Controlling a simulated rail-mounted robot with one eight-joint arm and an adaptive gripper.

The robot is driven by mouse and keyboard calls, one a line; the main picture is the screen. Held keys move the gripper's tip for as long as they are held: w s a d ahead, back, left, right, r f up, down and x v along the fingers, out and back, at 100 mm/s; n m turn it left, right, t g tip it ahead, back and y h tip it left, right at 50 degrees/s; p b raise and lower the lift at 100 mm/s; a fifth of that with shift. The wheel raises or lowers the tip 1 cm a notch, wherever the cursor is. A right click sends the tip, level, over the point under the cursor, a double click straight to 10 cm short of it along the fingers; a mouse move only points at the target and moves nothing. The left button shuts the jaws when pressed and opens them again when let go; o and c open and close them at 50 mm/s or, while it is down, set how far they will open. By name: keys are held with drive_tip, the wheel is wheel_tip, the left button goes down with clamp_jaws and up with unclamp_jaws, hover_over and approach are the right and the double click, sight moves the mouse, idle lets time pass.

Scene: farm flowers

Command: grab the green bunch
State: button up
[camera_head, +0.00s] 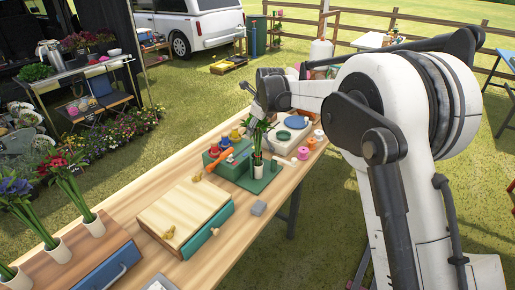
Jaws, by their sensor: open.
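The green bunch (258,137) is a small upright cluster of long green leaves near the middle of the table. Its stems go down to a small light-coloured holder (258,160) on a dark green mat (262,181). My gripper (257,108) is at the end of my white arm, just above the top of the bunch. It is open, with no thing visibly held. The fingers are small and partly hidden, so I cannot tell whether they touch the leaf tips.
Several coloured spools (304,153) stand at right. A wooden chest (186,212) with a green drawer is in front. Red flowers (62,164) and purple flowers (14,190) stand at left.

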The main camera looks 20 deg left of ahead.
drive_tip(key=shift+x, duration=0.9)
drive_tip(key=shift+r, duration=0.1)
clamp_jaws()
